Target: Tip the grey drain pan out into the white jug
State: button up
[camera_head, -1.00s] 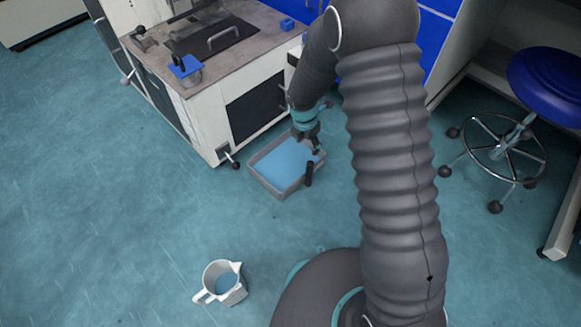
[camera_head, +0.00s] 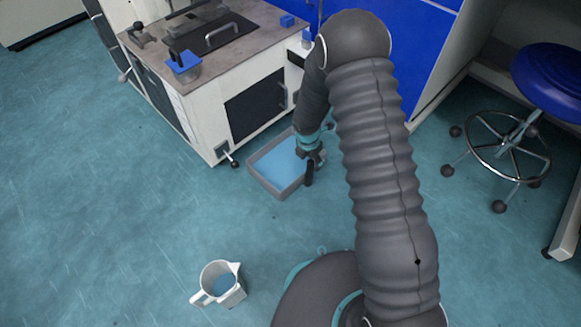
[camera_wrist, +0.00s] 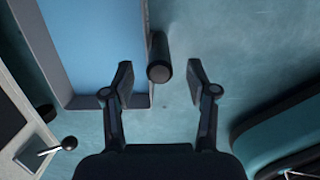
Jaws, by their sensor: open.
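The grey drain pan (camera_head: 268,184) sits on the floor beside the white machine and holds blue liquid. Its wall and liquid also show in the wrist view (camera_wrist: 77,102). A dark upright handle (camera_head: 309,172) stands at the pan's right side; in the wrist view the handle (camera_wrist: 159,62) lies between my spread fingers, nearer the left one. My gripper (camera_wrist: 160,82) is open and apart from the handle. In the head view my gripper (camera_head: 312,160) is over the pan's right edge. The white jug (camera_head: 219,284) stands upright on the floor at the lower middle, with its own handle to the left.
A blue stool (camera_head: 550,80) stands at the right. The floor between pan and jug is clear.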

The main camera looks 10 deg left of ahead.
jog(key=shift+w+f, duration=0.1)
jog(key=shift+f, duration=0.8)
jog(key=shift+d, duration=0.1)
grip_shut()
jog(key=shift+r, duration=0.1)
